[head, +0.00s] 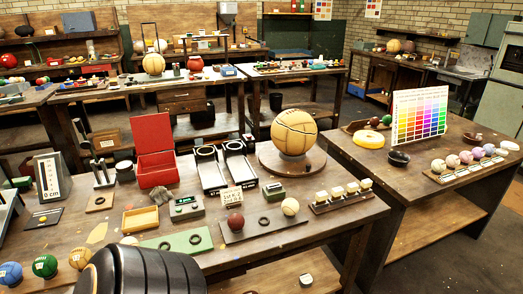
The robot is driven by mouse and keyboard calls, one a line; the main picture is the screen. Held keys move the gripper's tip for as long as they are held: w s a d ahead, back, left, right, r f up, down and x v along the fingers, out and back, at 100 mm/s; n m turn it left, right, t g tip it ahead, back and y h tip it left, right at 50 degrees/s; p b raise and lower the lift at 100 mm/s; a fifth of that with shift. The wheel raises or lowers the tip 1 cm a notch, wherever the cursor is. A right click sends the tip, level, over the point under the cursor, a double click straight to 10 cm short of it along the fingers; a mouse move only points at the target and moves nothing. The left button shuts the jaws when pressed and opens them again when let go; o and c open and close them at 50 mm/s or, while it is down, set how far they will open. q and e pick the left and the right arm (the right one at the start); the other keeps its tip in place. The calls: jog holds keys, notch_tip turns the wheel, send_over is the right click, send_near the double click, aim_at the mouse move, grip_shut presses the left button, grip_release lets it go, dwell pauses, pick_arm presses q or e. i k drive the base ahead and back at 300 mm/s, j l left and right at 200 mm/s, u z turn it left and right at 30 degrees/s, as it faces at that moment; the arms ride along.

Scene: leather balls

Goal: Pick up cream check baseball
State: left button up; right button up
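A small cream ball (290,206) rests at the right end of a dark flat board (262,226) on the near table. A dark red ball (235,222) and a dark ring (263,221) are on the same board, to its left. Another cream ball (129,241) shows at the table's front, partly hidden. I cannot read a check marking on either cream ball, so I cannot tell which is the check baseball.
The near table holds a large tan ball (294,131) on a round stand, an open red box (157,168), a green-grey meter (186,208) and a rack of pale blocks (342,196). Blue and green balls (45,266) sit at front left. A right table holds a colour chart (419,115).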

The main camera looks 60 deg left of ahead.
aim_at(290, 207)
jog(key=u, duration=1.7)
